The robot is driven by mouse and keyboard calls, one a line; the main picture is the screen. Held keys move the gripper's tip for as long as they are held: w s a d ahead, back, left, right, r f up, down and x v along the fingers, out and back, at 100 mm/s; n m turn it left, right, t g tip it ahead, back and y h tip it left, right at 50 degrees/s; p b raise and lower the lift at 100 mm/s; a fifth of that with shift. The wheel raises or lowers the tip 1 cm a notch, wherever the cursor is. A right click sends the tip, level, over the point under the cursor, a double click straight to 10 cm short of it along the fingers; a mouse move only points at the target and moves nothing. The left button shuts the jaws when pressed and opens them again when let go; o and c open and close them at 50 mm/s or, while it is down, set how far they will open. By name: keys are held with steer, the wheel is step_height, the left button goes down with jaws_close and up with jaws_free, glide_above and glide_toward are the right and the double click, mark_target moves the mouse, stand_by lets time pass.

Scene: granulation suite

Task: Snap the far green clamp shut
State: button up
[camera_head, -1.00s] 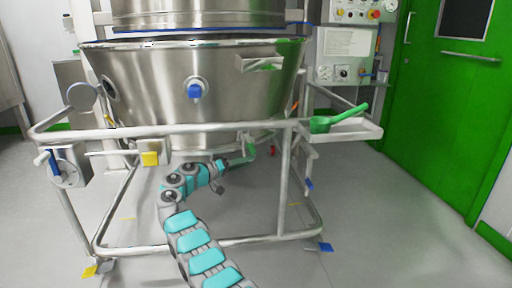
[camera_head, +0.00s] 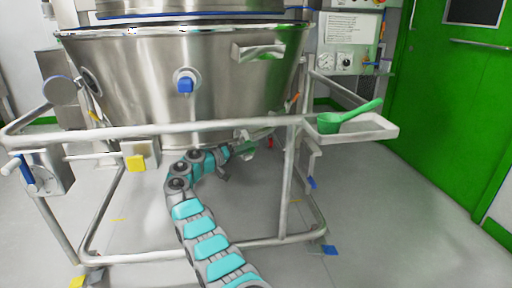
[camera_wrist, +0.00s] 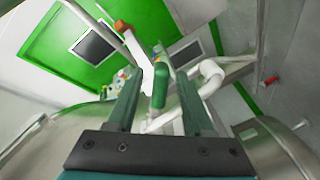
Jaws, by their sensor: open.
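In the wrist view a green clamp handle (camera_wrist: 160,88) with a rounded end stands between the two fingers of my gripper (camera_wrist: 159,76). The fingers are apart, one on each side of it, and I cannot tell whether either touches it. In the head view my gripper (camera_head: 247,146) is low behind the frame's front rail, under the steel bowl (camera_head: 140,80). The clamp is too small there to tell from the fingers. Whether the clamp is open or shut is not clear.
A tubular steel frame (camera_head: 150,132) surrounds the bowl. A side tray (camera_head: 375,127) holds a green scoop (camera_head: 350,116). A white lever with an orange tip (camera_wrist: 130,42) rises beside the fingers. A green door (camera_head: 450,110) stands at right; floor before it is clear.

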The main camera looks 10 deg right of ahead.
steer(key=x, duration=0.3)
steer(key=shift+c, duration=0.2)
jaws_close()
stand_by(1.3)
